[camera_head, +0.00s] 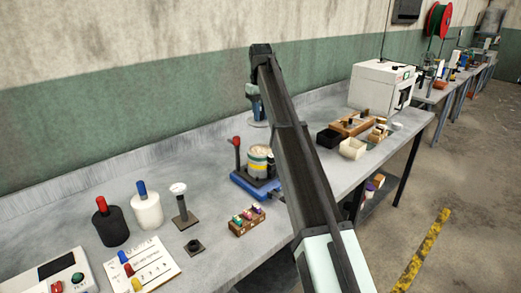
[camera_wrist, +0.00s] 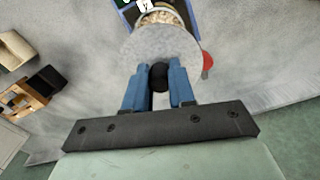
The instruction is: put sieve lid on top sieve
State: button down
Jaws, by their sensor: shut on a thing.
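The sieve lid (camera_wrist: 158,48) is a flat grey disc with a black knob (camera_wrist: 159,76). In the wrist view my gripper (camera_wrist: 159,84), with two blue fingers, is shut on that knob. In the head view my gripper (camera_head: 254,101) is above and behind the sieve stack, holding the lid in the air. The sieve stack (camera_head: 258,162), pale with a yellowish band, stands on a blue base (camera_head: 250,186). In the wrist view the open top sieve (camera_wrist: 160,16) shows pale grains inside and is partly covered by the lid.
A red-topped post (camera_head: 236,146) rises beside the stack. A wooden rack with coloured items (camera_head: 247,220) is in front. A black bin (camera_head: 328,138), a cream bin (camera_head: 353,148) and a white machine (camera_head: 381,87) stand to the right. The bench behind the stack is clear.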

jog(key=shift+f, duration=4.95)
jog(key=shift+f, duration=0.6)
jog(key=c, duration=0.9)
grip_release()
jog(key=shift+c, duration=0.2)
jog(key=shift+r, duration=4.35)
